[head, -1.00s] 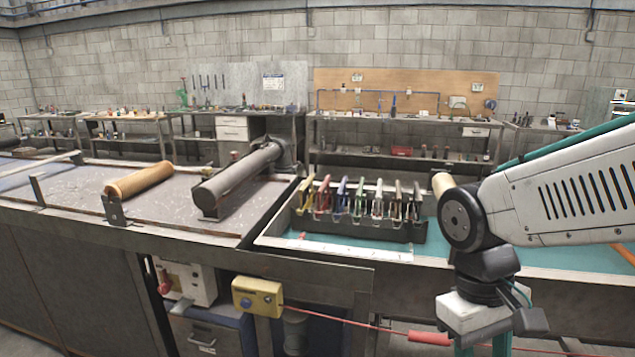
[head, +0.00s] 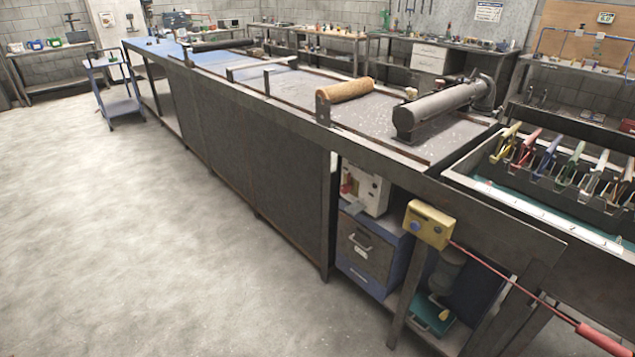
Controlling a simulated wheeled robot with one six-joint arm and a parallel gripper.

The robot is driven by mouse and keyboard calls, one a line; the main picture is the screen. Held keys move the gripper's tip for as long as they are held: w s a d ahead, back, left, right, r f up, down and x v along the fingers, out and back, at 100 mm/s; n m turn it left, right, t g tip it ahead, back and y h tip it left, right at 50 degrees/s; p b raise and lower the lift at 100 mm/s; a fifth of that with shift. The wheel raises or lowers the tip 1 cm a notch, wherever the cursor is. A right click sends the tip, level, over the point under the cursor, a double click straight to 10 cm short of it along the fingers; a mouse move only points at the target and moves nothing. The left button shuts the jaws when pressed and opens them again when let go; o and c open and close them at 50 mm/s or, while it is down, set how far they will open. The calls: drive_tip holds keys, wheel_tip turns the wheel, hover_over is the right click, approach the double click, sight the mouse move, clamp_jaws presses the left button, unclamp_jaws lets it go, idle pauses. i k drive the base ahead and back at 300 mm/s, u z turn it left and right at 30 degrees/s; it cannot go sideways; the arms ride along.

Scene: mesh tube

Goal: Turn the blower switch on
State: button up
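A yellow control box (head: 430,223) with a blue button is fixed at the front edge of the long workbench, and a red cable runs from it to the right. Under the bench stands a white switch box (head: 366,188) with a red handle on its left side. It sits on top of a blue and grey drawer cabinet (head: 364,254). I cannot tell which of the two boxes is the blower switch, or whether it is on. My gripper and arm are out of view.
The long bench carries a cork-coloured roller (head: 346,90) and a dark metal tube (head: 440,110). A rack of coloured-handled tools (head: 570,165) stands at the right. A green case (head: 432,314) lies under the bench. The concrete floor (head: 140,240) at the left is clear.

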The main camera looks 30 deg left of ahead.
sight(344, 189)
drive_tip(key=u, duration=0.95)
